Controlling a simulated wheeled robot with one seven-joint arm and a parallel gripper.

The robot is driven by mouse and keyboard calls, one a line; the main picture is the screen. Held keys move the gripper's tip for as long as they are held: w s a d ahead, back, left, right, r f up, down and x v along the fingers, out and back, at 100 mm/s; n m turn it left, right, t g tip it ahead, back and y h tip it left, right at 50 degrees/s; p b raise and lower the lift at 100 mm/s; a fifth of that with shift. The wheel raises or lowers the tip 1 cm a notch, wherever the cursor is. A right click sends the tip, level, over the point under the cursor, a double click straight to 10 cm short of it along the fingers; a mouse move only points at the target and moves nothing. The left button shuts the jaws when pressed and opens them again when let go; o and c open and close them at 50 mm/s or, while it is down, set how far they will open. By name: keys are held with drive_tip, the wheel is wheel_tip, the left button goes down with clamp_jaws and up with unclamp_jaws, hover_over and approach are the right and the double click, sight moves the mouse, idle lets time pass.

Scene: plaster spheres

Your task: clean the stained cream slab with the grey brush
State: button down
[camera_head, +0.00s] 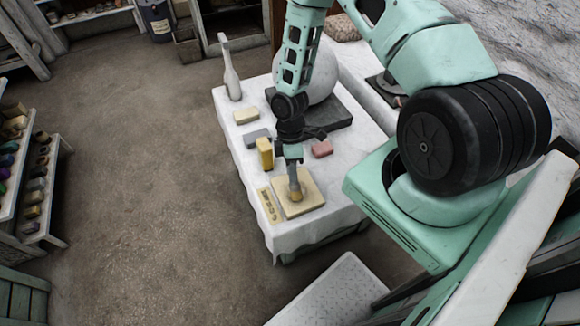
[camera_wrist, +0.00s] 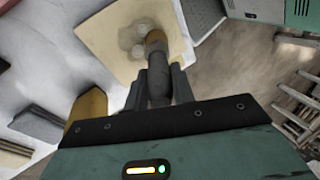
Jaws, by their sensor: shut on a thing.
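The cream slab (camera_head: 311,191) lies flat near the front end of the white-covered table. It also shows in the wrist view (camera_wrist: 100,38), with pale round marks (camera_wrist: 133,42) near its middle. My gripper (camera_head: 293,165) points down over the slab. In the wrist view its fingers (camera_wrist: 160,85) are shut on the dark handle of the brush (camera_wrist: 158,80). The brush's yellowish-brown head (camera_head: 296,196) is down at the slab and seems to touch it. The brush and gripper hide part of the slab.
A yellow block (camera_head: 265,153) stands upright just behind the slab. A thin cream strip (camera_head: 269,205) lies left of it.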

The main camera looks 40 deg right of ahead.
drive_tip(key=shift+s, duration=0.15)
drive_tip(key=shift+w+d, duration=0.2)
drive_tip(key=shift+w, duration=0.55)
drive_tip(key=shift+w+d, duration=0.15)
drive_tip(key=shift+w, duration=0.55)
drive_tip(key=shift+s, duration=0.1)
drive_tip(key=shift+s+a, duration=0.2)
drive_tip(key=shift+s, duration=0.5)
drive_tip(key=shift+s+a, duration=0.2)
drive_tip(key=shift+s, duration=0.45)
